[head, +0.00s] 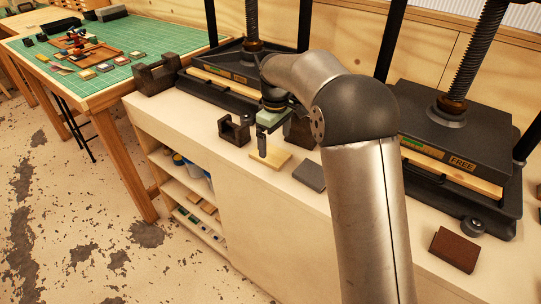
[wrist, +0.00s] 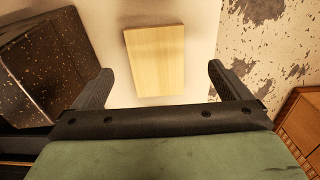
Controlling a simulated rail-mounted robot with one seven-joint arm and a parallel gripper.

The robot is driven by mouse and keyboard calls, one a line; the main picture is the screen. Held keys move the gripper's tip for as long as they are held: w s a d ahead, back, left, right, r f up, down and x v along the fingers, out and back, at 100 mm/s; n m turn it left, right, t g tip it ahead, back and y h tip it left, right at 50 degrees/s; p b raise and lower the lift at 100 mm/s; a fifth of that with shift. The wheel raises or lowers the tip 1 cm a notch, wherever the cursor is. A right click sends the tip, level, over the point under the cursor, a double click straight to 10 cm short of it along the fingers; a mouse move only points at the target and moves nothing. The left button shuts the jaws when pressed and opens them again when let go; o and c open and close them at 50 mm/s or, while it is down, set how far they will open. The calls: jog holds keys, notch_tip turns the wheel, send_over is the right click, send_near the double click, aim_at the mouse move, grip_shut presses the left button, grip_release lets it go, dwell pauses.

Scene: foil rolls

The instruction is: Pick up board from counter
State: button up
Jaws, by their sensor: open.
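A pale wooden board (head: 274,163) lies flat on the light counter (head: 238,182), close to its front edge. In the wrist view the board (wrist: 155,58) is ahead of and between the two fingers. My gripper (head: 262,150) is open and empty, pointing down above the board's left part in the head view. Its fingers also show in the wrist view (wrist: 160,75), spread wider than the board, one on each side. A gap to the board seems to remain, but its height is hard to tell.
A dark metal block (head: 234,131) stands left of the board, and a grey slab (head: 311,176) lies to its right. Two black screw presses (head: 455,140) stand behind and to the right. A brown block (head: 455,249) lies farther right. A green-topped table (head: 100,65) is at left.

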aim_at(275, 156)
jog(key=shift+w+f+p, duration=0.2)
jog(key=shift+f, duration=1.25)
jog(key=shift+w+f+p, duration=0.15)
jog(key=shift+f, duration=1.25)
jog(key=c, duration=1.1)
jog(key=shift+r, duration=0.1)
